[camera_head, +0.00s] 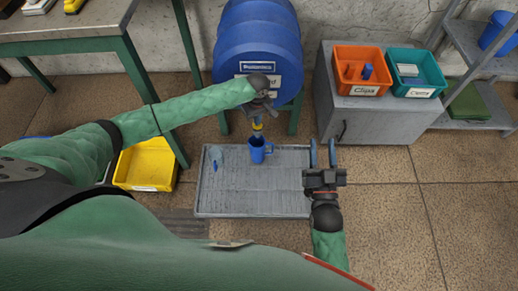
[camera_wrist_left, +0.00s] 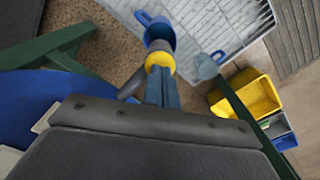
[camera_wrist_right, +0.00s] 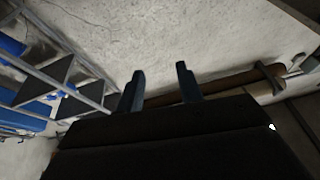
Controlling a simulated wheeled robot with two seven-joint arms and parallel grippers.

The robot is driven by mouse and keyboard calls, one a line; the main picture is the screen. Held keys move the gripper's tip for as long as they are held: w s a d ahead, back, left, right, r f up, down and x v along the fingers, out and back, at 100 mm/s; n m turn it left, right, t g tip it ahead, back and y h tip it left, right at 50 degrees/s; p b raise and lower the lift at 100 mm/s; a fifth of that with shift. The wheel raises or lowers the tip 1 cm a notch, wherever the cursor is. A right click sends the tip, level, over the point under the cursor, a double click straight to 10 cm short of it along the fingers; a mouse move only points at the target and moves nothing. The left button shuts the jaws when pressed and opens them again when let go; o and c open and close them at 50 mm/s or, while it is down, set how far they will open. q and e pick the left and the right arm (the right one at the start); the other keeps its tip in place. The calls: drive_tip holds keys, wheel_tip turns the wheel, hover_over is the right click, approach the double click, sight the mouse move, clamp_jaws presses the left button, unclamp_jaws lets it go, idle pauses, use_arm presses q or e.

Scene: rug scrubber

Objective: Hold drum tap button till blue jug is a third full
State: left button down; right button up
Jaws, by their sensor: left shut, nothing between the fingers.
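The blue drum (camera_head: 257,45) lies on a green stand at the back. Its tap (camera_head: 257,127), with a yellow part, points down over the blue jug (camera_head: 258,150). The jug stands upright on the grey tray (camera_head: 230,196) under the tap; its fill level cannot be made out. My left gripper (camera_head: 262,108) is at the tap in front of the drum. In the left wrist view its shut fingers (camera_wrist_left: 160,92) are right at the yellow tap part (camera_wrist_left: 160,62), with the jug (camera_wrist_left: 156,30) beyond. The button itself is hidden. My right gripper (camera_head: 322,150) is open and empty over the tray's right edge.
A small blue-grey item (camera_head: 215,155) lies on the tray's left side. A yellow bin (camera_head: 147,165) stands on the floor at left. A grey cabinet (camera_head: 370,118) at right carries orange (camera_head: 361,70) and teal (camera_head: 414,72) bins. A green-legged table (camera_head: 60,45) is at upper left.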

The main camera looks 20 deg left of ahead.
use_arm(q)
drive_tip(key=shift+r+p, duration=0.35)
drive_tip(key=shift+p, duration=0.1)
drive_tip(key=shift+r+p, duration=0.35)
drive_tip(key=shift+p, duration=0.05)
use_arm(e)
drive_tip(key=s+f+g+h, duration=0.25)
drive_tip(key=f+g, duration=0.45)
drive_tip(key=f, duration=1.2)
use_arm(q)
drive_tip(key=shift+r+p, duration=0.6)
drive_tip(key=shift+p, duration=0.2)
drive_tip(key=shift+r+p, duration=0.55)
drive_tip(key=shift+p, duration=0.25)
use_arm(e)
drive_tip(key=s+d+f+g, duration=0.1)
drive_tip(key=s+f+g, duration=0.5)
drive_tip(key=s+f, duration=0.7)
wheel_tip(320, 180, down, 2)
drive_tip(key=shift+f+g, duration=0.15)
drive_tip(key=shift+g, duration=0.25)
drive_tip(key=shift+d, duration=0.1)
